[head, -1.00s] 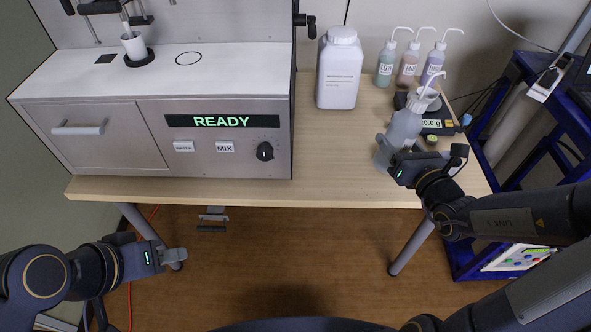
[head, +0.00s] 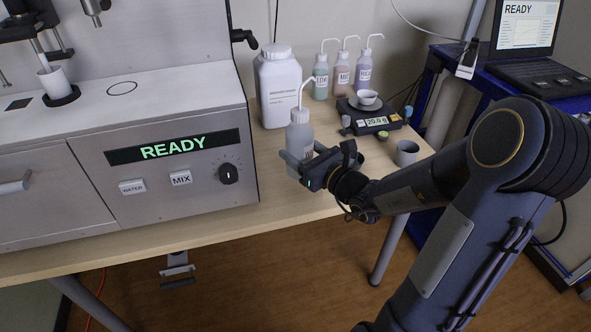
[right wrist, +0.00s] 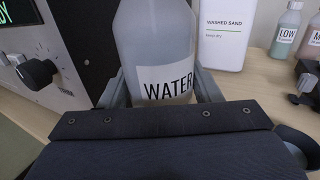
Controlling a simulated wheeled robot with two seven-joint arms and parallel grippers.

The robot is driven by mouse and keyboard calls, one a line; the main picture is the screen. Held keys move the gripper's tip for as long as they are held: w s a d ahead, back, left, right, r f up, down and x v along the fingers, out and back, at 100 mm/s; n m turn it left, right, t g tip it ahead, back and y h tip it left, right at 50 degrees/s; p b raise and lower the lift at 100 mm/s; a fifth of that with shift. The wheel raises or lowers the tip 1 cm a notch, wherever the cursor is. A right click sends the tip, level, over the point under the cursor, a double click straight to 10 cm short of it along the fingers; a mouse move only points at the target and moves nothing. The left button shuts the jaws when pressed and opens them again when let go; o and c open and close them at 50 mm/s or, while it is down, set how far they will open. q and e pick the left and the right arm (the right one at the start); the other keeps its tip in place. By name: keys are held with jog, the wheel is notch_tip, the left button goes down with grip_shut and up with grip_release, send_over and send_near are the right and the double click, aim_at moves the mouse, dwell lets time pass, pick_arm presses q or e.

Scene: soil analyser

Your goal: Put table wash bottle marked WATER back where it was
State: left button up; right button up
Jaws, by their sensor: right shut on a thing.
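The wash bottle marked WATER (head: 299,131) is greyish and translucent, with a white cap and bent spout. My right gripper (head: 298,165) is shut on its lower body, one finger on each side. The bottle is upright near the table's front edge, right of the analyser. The right wrist view shows its WATER label (right wrist: 168,84) facing my gripper. Its base is hidden by the gripper, so I cannot tell whether it touches the table. My left gripper is out of view.
The white washed sand jar (head: 278,86) stands behind the bottle. Several small wash bottles (head: 342,70) stand at the back. The scale (head: 368,116) carries a small bowl and reads 20.0 g. A grey cup (head: 407,153) is at the right. The analyser (head: 180,165) reads READY.

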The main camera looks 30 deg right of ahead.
jog(key=w+f, duration=0.1)
jog(key=f, duration=0.1)
jog(key=w+d+f, duration=0.1)
jog(key=w+f, duration=0.1)
jog(key=shift+w+f+b, duration=0.1)
jog(key=shift+w+b, duration=0.05)
jog(key=shift+b, duration=0.2)
notch_tip(320, 180, down, 3)
jog(key=shift+w+f+b, duration=0.1)
jog(key=shift+b, duration=0.25)
jog(key=shift+f, duration=0.15)
jog(key=o, duration=0.7)
jog(key=shift+o, duration=0.2)
